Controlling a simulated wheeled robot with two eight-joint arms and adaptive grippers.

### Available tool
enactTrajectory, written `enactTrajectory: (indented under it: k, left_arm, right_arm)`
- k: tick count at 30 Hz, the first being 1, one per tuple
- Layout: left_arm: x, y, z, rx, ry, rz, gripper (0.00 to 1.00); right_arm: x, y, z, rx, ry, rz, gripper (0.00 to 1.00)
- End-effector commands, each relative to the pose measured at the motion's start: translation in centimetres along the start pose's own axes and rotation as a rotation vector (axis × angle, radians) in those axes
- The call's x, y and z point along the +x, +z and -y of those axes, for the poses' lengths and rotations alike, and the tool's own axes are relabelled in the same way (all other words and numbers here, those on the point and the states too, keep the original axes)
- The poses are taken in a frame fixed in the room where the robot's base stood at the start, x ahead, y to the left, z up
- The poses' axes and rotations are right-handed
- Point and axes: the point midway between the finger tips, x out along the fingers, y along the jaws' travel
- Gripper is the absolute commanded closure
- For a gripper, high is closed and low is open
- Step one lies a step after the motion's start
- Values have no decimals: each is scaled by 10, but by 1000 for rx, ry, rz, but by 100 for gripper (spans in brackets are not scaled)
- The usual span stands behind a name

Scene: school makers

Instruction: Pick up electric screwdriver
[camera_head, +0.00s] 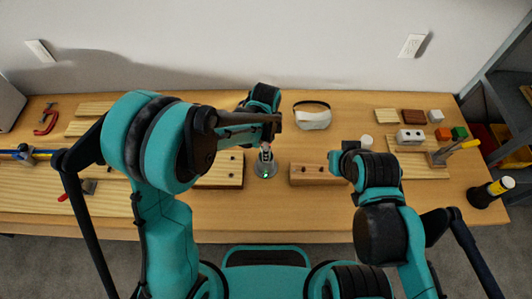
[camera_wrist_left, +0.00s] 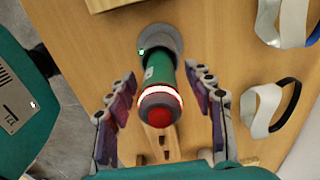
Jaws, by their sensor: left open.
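The electric screwdriver (camera_wrist_left: 160,75) has a green body with a white ring and a red end, and stands upright in a round grey base (camera_wrist_left: 168,40) with a small green light. In the head view the base (camera_head: 266,170) sits near the table's middle, and my left arm partly hides the screwdriver (camera_head: 266,152). My left gripper (camera_head: 268,128) is above it. In the left wrist view my left gripper (camera_wrist_left: 160,78) is open, with one finger on each side of the screwdriver and gaps visible. My right gripper (camera_head: 343,158) is over the table to the right; its finger opening is unclear.
Wooden blocks (camera_head: 226,172) (camera_head: 317,174) flank the base. A white headset with a black strap (camera_head: 312,118) lies behind it to the right. Several small blocks (camera_head: 413,116) and a hammer-like tool (camera_head: 452,153) are at the right. A red clamp (camera_head: 46,121) lies far left.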

Motion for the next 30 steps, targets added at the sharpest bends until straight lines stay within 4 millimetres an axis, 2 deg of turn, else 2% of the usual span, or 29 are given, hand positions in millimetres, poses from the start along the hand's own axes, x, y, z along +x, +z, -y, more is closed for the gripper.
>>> enactTrajectory:
  k: [3,9,10,15,16,25,30]
  left_arm:
    - [9,0,0,-1,0,0,47]
    - [9,0,0,-1,0,0,47]
    - [9,0,0,-1,0,0,50]
    - [9,0,0,-1,0,0,95]
    - [9,0,0,-1,0,0,100]
    - [8,0,0,-1,0,0,100]
    - [-13,0,0,-1,0,0,100]
  right_arm:
    - [2,2,0,0,0,0,100]
    - [2,1,0,0,0,0,100]
    - [2,1,0,0,0,0,100]
    - [2,1,0,0,0,0,100]
    - [2,1,0,0,0,0,100]
    - [1,1,0,0,0,0,100]
    - [-4,-3,0,0,0,0,100]
